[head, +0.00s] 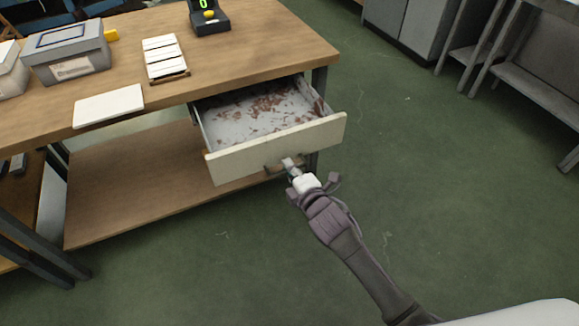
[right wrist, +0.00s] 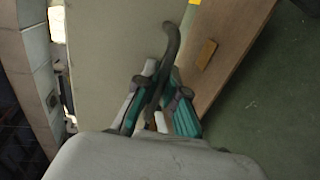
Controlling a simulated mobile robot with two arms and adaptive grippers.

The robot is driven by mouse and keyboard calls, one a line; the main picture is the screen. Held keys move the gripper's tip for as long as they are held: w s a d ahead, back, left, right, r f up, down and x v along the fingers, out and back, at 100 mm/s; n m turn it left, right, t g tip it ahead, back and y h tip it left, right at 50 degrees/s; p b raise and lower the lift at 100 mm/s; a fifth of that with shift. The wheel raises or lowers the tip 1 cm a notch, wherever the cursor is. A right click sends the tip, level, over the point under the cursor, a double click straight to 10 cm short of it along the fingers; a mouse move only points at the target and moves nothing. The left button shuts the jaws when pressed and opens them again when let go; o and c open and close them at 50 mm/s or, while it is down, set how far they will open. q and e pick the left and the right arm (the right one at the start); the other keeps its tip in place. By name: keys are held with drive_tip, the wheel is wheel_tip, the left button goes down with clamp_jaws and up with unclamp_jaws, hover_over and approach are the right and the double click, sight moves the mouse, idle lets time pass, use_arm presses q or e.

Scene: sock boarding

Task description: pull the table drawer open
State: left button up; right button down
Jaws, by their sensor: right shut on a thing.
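The table drawer (head: 275,149) has a cream front and stands pulled out from under the wooden table top (head: 235,50). Its inside shows a pale bottom with reddish-brown patches. A dark handle (head: 272,169) sits on the front's lower part. My right gripper (head: 290,166) is at the handle and shut on it, with its arm coming from the lower right. In the right wrist view the dark curved handle (right wrist: 171,45) passes between the teal-and-grey fingers (right wrist: 160,105), beside the drawer front (right wrist: 110,60). My left gripper is not in view.
On the table are a grey box (head: 66,52), a white board (head: 109,105), a panel of white strips (head: 164,57) and a dark device with a green display (head: 208,16). A lower wooden shelf (head: 130,190) lies beneath. Green floor (head: 440,190) is clear on the right.

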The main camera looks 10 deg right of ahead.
drive_tip(key=c, duration=1.2)
unclamp_jaws()
drive_tip(key=shift+c, duration=0.2)
drive_tip(key=v, duration=1.2)
